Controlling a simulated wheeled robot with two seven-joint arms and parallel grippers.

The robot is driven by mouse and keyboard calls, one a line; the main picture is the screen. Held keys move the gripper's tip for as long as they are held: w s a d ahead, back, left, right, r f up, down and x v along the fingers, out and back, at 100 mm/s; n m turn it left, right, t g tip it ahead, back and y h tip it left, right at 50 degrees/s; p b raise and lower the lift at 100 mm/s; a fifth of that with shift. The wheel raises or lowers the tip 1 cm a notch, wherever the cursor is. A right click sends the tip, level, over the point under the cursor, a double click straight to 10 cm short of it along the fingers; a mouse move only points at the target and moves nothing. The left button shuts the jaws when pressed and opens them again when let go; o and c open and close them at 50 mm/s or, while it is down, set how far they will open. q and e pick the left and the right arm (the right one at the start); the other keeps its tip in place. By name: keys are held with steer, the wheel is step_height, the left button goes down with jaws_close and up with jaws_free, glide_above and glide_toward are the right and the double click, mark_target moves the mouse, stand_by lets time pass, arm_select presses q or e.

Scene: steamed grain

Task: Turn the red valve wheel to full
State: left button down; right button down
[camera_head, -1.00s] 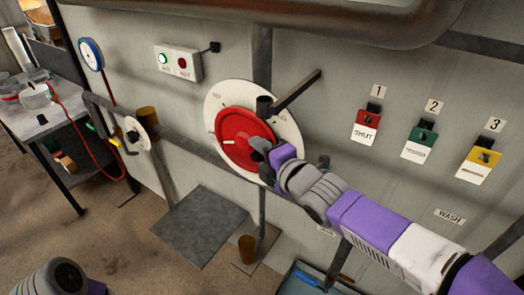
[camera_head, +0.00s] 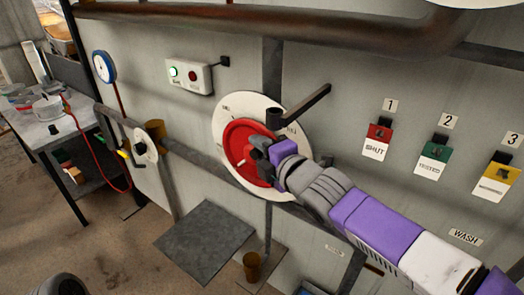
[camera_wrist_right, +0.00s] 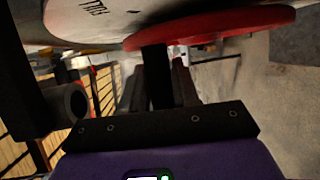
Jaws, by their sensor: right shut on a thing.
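The red valve wheel (camera_head: 238,139) sits on a round white dial plate (camera_head: 229,104) on the grey wall. A short white mark shows on the wheel's lower left face. My right gripper (camera_head: 262,158) is shut on the wheel at its right side and hides that part. In the right wrist view, the wheel's red rim (camera_wrist_right: 215,25) lies at the tips of my right gripper (camera_wrist_right: 163,60). The word FULL shows on the dial plate (camera_wrist_right: 80,22) there. My left gripper is out of view.
A dark lever handle (camera_head: 307,100) sticks out above the wheel. Red, green and yellow tags (camera_head: 433,158) hang at the right. A switch box (camera_head: 189,77) and a blue gauge (camera_head: 104,67) are at the upper left. A pipe (camera_head: 190,153) runs along the wall beside the wheel.

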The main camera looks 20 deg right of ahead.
steer(key=shift+a+r, duration=0.1)
steer(key=shift+r, duration=0.1)
steer(key=c, duration=0.9)
jaws_free()
steer(key=shift+f, duration=0.1)
steer(key=shift+s+p, duration=0.3)
steer(key=shift+s, duration=0.15)
steer(key=shift+p+v, duration=1)
steer(key=shift+v, duration=2.35)
steer(key=shift+c, duration=0.5)
